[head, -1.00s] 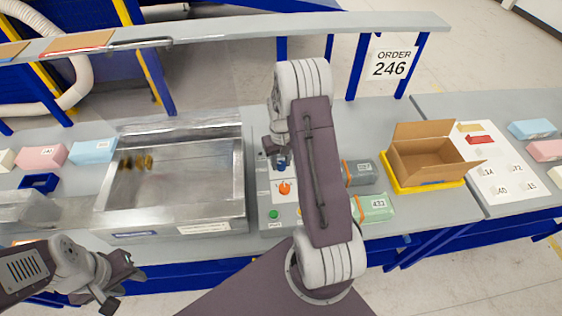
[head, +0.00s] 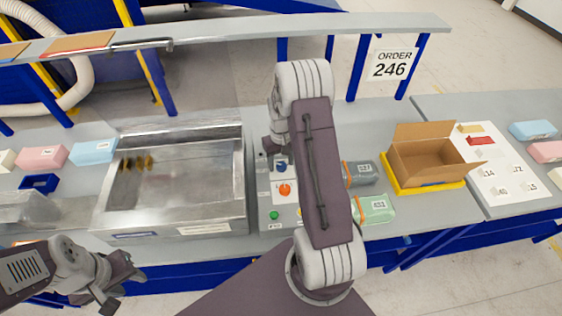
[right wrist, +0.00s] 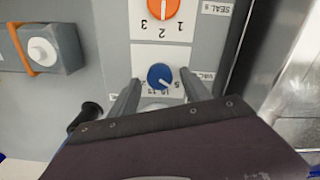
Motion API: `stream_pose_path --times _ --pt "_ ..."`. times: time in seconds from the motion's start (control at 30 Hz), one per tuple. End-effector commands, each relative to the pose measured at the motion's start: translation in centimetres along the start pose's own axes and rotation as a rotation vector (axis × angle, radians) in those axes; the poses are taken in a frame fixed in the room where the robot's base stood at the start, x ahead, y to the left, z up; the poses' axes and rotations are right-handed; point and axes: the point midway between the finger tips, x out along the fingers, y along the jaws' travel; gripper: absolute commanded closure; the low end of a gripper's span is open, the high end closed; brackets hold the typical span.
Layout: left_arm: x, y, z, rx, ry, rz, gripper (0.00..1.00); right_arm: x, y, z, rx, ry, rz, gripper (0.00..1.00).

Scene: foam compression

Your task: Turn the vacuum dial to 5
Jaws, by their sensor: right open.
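The blue vacuum dial (head: 281,167) sits on the grey control panel (head: 266,212), left of my right arm in the head view. In the right wrist view the blue dial (right wrist: 160,76) shows from above, with upside-down numbers around it; its white mark points to the lower right, towards the 5. My right gripper (right wrist: 160,78) is open, its fingers apart on either side of the dial in that view, with no contact visible. In the head view its fingers are mostly hidden by the arm. My left gripper (head: 122,286) is open and empty at the front left.
An orange dial (head: 285,190) and a green button (head: 274,215) are on the same panel. A metal vacuum chamber (head: 175,185) stands to the left. Wrapped packs (head: 375,210) and an open cardboard box (head: 425,160) are to the right.

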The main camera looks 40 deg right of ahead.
Motion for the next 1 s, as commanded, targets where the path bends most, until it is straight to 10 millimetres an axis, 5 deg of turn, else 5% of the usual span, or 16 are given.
stream_pose_path --times 0.43,1.0 --pt "1.6 0.0 0.2 0.0 0.0 0.0 0.61 -8.1 0.0 -0.2 0.0 0.006 0.001 0.44" --pt "1.6 0.0 0.2 0.0 0.0 0.0 0.61 -8.9 0.0 -0.1 0.0 0.002 0.001 0.44"
